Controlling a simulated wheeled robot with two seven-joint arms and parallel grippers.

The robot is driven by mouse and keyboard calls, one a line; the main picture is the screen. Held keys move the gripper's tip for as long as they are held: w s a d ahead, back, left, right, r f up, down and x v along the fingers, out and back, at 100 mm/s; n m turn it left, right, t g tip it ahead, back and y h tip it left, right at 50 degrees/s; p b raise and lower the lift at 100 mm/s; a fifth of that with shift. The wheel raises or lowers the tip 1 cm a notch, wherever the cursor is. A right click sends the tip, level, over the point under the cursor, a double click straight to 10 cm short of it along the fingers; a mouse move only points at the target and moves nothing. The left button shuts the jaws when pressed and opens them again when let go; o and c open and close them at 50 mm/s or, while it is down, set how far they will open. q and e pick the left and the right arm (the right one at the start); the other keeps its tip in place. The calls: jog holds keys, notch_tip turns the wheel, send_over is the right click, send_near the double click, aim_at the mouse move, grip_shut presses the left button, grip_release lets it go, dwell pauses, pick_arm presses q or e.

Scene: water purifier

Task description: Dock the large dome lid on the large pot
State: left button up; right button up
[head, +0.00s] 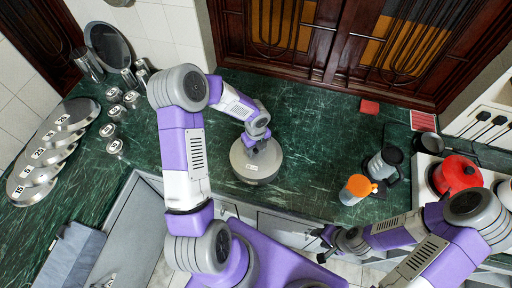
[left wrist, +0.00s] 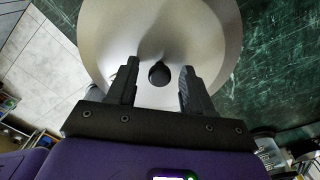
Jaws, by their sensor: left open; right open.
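A large silver round dome lid (head: 262,174) is near the front edge of the green counter, below my left gripper (head: 256,148). In the left wrist view the pale dome (left wrist: 110,25) fills the upper middle, with a small black knob (left wrist: 159,74) on it. The fingers of my left gripper (left wrist: 160,80) are open, one on each side of the knob, with gaps. A separate large pot cannot be made out; whether one is under the lid is hidden. My right gripper (head: 325,245) is open and empty at the lower right, in front of the counter.
Several numbered silver discs (head: 68,115) lie at the left beside small numbered weights (head: 117,112). An orange-topped jar (head: 357,189) and a dark-topped jug (head: 385,163) stand right of the lid. A red kettle (head: 457,175) is at the far right. The counter behind the lid is mostly clear.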

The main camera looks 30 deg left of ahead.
aim_at(256, 149)
pick_arm(q)
jog(key=shift+r, duration=0.1)
jog(key=shift+r+p, duration=0.3)
notch_tip(256, 149, up, 11)
jog(key=p, duration=0.2)
jog(key=s+d+f+n+h, duration=0.4)
jog(key=s+d+f+n, duration=0.2)
jog(key=d+f+n, duration=0.6)
jog(key=s+d+f+n, duration=0.4)
jog(key=s+f+n, duration=0.2)
jog(key=s+n, duration=0.4)
jog(key=n, duration=0.4)
jog(key=shift+f+n+t, duration=0.3)
jog(key=shift+f+n, duration=0.1)
